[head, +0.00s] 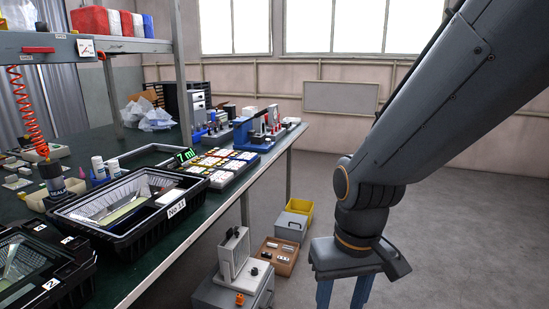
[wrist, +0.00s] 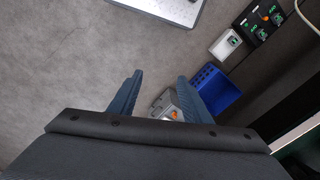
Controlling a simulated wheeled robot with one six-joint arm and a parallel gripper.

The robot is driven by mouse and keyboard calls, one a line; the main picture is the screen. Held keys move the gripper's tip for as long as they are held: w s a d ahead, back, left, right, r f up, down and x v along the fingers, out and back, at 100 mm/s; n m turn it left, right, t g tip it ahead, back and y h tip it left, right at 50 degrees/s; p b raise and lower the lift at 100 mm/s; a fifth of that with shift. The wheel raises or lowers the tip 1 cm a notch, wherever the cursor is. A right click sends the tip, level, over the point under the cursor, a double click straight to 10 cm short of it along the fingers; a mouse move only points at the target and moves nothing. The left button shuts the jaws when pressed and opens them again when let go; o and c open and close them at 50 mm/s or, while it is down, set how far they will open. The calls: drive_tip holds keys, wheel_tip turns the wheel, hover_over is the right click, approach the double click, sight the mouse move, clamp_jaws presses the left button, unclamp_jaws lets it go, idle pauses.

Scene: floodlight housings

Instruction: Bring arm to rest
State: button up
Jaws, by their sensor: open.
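My gripper (head: 343,292) hangs from my arm at the right of the head view, beside the workbench and over the open floor. Its blue fingers point down and are cut off by the bottom edge there. In the wrist view my gripper (wrist: 157,92) shows its two blue fingers apart, with nothing held between them. Grey floor and, farther below, part of a grey box (wrist: 166,103) show behind the gap. My arm rises from the gripper to the upper right of the head view.
The green-topped workbench (head: 147,263) at left carries black trays (head: 108,228), a parts organiser and tools. A blue crate (wrist: 216,91) shows in the wrist view. Floor at right is clear.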

drive_tip(key=s+d+r+m+p, duration=0.2)
drive_tip(key=d+r+p, duration=0.5)
drive_tip(key=r+p, duration=0.2)
drive_tip(key=shift+d+h+p, duration=0.25)
drive_tip(key=shift+h+p, duration=0.05)
drive_tip(key=shift+p, duration=0.4)
